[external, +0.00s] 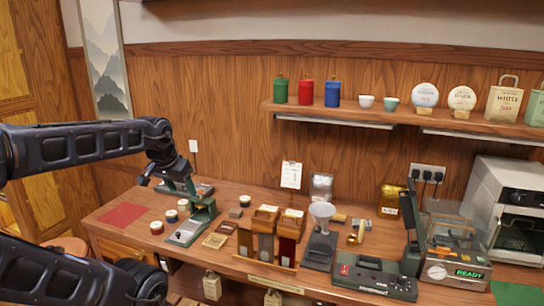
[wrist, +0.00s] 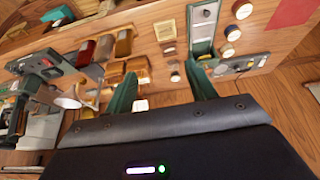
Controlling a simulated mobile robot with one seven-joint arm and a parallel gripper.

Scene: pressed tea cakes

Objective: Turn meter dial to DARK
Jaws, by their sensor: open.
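A low grey-green panel box (external: 187,187) with small knobs lies at the back left of the table, partly behind my arm. It also shows in the wrist view (wrist: 236,68), to the right of my fingers. It looks like the meter, but I cannot read its labels or tell where its dial points. My gripper (external: 168,181) is in the air above the table's left part, close to this box. In the wrist view, its two green fingers (wrist: 161,80) are wide apart with nothing between them. The box lies outside the gap between the fingers.
A green stand with a grey plate (external: 187,232) and several small round pots (external: 157,228) are in front of the box. Wooden-topped canisters (external: 265,220), a funnel (external: 322,210) and a machine reading READY (external: 468,273) stand farther right. The red mat (external: 122,215) is clear.

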